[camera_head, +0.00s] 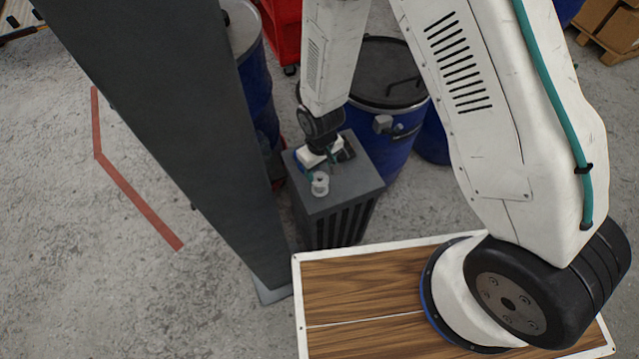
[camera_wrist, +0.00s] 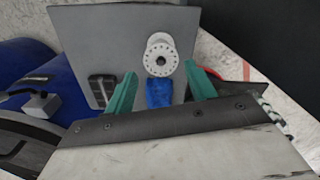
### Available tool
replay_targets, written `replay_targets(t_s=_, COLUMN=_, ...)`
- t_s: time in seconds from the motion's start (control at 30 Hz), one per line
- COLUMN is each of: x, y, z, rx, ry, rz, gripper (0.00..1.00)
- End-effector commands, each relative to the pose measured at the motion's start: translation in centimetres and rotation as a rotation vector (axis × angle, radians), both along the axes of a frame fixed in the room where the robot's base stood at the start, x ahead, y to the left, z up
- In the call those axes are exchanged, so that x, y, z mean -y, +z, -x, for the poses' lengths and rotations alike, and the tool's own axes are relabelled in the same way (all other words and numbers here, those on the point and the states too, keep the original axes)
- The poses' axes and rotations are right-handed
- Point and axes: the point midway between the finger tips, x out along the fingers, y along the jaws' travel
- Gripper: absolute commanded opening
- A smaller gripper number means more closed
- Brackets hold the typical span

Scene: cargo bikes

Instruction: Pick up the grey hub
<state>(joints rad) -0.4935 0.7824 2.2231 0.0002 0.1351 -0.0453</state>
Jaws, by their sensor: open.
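The grey hub (camera_head: 320,187) is a pale spool-like piece with a round flange. It stands on top of a dark grey slatted cabinet (camera_head: 352,184), near its front left edge. In the wrist view the hub (camera_wrist: 152,44) shows a ring of small holes and a dark centre. My gripper (camera_head: 314,168) is just above the cabinet top, behind the hub in the head view. In the wrist view my gripper (camera_wrist: 160,76) has its two green fingers apart, with the hub beyond the tips and roughly centred between them. Nothing is held.
A blue piece (camera_wrist: 159,94) lies between the fingers in the wrist view, close to the hub. A black part (camera_wrist: 103,88) lies left of the fingers. A blue drum (camera_head: 390,120) stands behind the cabinet. Bare concrete floor (camera_head: 110,260) is open at left.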

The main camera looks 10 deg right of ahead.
Motion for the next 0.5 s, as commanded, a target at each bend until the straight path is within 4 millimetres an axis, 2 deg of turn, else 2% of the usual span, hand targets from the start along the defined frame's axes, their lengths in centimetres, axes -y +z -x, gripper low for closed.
replay_targets(t_s=0.37, x=-0.1, y=-4.1, z=0.2, rx=-0.004, ry=0.003, rz=0.000, gripper=0.55)
replay_targets(t_s=0.5, x=0.0, y=-6.3, z=0.2, rx=-0.004, ry=0.002, rz=-0.001, gripper=0.55)
